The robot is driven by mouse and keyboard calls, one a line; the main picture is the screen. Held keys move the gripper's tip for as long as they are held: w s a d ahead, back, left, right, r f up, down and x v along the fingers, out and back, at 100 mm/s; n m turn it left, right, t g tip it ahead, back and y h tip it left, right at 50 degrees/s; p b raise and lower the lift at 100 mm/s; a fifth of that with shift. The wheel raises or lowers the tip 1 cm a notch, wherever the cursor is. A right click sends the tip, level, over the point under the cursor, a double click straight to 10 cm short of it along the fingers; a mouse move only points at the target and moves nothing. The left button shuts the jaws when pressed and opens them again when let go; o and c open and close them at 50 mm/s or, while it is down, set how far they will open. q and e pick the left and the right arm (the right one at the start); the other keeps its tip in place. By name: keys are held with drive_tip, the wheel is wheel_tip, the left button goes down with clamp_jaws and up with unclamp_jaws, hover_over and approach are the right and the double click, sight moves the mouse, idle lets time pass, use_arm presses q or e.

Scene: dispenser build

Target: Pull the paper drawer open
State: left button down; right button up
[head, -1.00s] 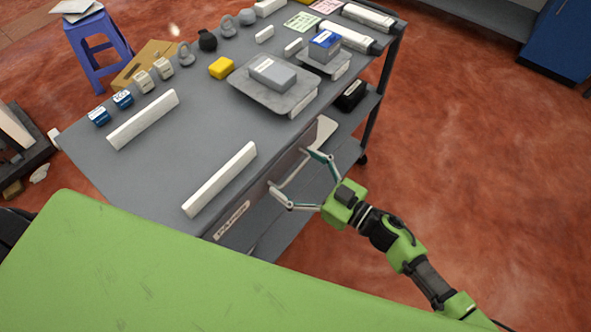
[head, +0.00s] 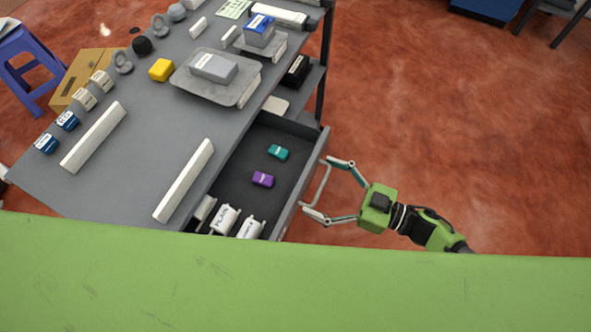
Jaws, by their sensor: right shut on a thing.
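The paper drawer (head: 240,170) stands well out from the side of the grey table, and its dark inside shows. Its pale bar handle (head: 322,187) is on the drawer front. A teal block (head: 278,152), a purple block (head: 263,179) and white rolls marked PLAIN (head: 225,217) lie in the drawer. My left gripper is not in view.
The grey table (head: 150,130) carries two long white bars (head: 184,181), a tray (head: 240,91) with a grey box, a yellow block (head: 161,70) and several small boxes and weights. A purple stool (head: 30,65) stands at the left.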

drive_tip(key=shift+v, duration=2.55)
drive_tip(key=shift+w, duration=0.1)
drive_tip(key=o, duration=1.3)
drive_tip(key=v, duration=1.2)
